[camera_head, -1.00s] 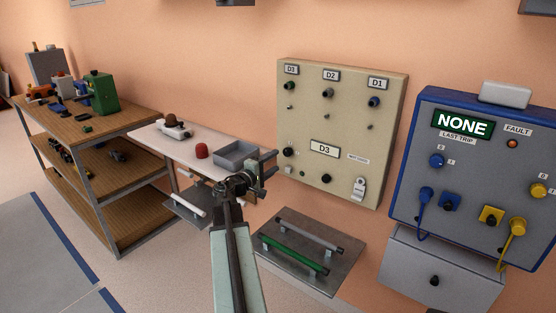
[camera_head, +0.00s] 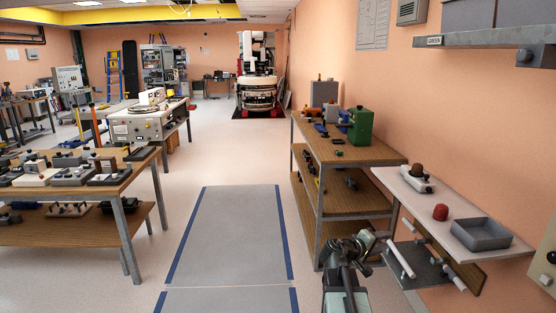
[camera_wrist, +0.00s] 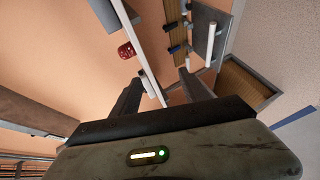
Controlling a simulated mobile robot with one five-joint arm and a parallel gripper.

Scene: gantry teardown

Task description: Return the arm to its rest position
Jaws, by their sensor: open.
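My gripper (camera_head: 350,250) shows low in the head view, right of centre, at the end of my arm. It is in front of the wooden shelf unit and left of the white wall shelf. In the wrist view my gripper (camera_wrist: 160,92) has its two dark fingers spread apart with nothing between them. The white shelf and a red knob-like object (camera_wrist: 126,50) show beyond the fingers.
The wooden shelf unit (camera_head: 365,148) stands close ahead on the right. The white wall shelf (camera_head: 408,192) holds a red object (camera_head: 440,212) and a grey tray (camera_head: 480,236). A workbench (camera_head: 120,184) is on the left. The grey floor mat (camera_head: 230,235) between is clear.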

